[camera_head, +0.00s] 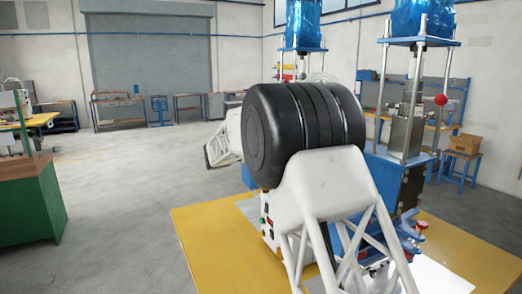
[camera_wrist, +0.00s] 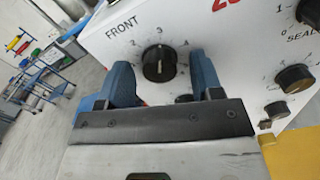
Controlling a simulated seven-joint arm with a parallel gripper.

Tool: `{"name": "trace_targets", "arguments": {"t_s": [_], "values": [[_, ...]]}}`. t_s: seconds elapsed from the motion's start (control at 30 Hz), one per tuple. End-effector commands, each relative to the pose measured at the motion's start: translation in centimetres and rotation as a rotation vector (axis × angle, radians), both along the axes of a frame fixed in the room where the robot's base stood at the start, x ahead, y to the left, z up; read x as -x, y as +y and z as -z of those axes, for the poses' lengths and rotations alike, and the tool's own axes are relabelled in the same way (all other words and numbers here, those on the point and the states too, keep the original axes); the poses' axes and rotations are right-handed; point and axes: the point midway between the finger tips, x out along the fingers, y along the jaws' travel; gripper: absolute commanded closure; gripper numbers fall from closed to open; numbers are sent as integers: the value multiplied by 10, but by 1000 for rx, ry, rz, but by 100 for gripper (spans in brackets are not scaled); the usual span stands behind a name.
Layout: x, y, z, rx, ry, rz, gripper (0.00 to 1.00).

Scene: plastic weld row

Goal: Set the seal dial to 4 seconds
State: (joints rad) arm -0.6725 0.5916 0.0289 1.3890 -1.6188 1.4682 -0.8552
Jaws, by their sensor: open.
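In the wrist view, my gripper (camera_wrist: 163,76) is open, its two blue fingers on either side of a black dial (camera_wrist: 159,63). I cannot tell whether they touch it. This dial has the marks 2, 3 and 4 and the word FRONT to its upper left; its white pointer line is near 3. At the right, a word starting "SEAL" stands between an upper black knob (camera_wrist: 311,11), cut by the edge, and a lower black knob (camera_wrist: 294,78). Which knob it labels is unclear. In the head view my arm hides the gripper and dials.
The white machine panel (camera_wrist: 218,32) carries the knobs, with a smaller knob (camera_wrist: 277,110) at its lower right. In the head view, the machine stands on a yellow table (camera_head: 205,235). Blue-topped press columns (camera_head: 418,42) rise behind it. Open floor lies to the left.

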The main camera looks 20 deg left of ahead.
Motion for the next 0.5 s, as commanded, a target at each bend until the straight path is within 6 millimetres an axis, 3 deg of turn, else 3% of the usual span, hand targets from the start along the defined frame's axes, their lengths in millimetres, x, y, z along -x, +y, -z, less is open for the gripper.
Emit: {"name": "trace_targets", "arguments": {"t_s": [0.23,0.5], "values": [[0,0,0,0,0,0,40],[0,0,0,0,0,0,81]]}}
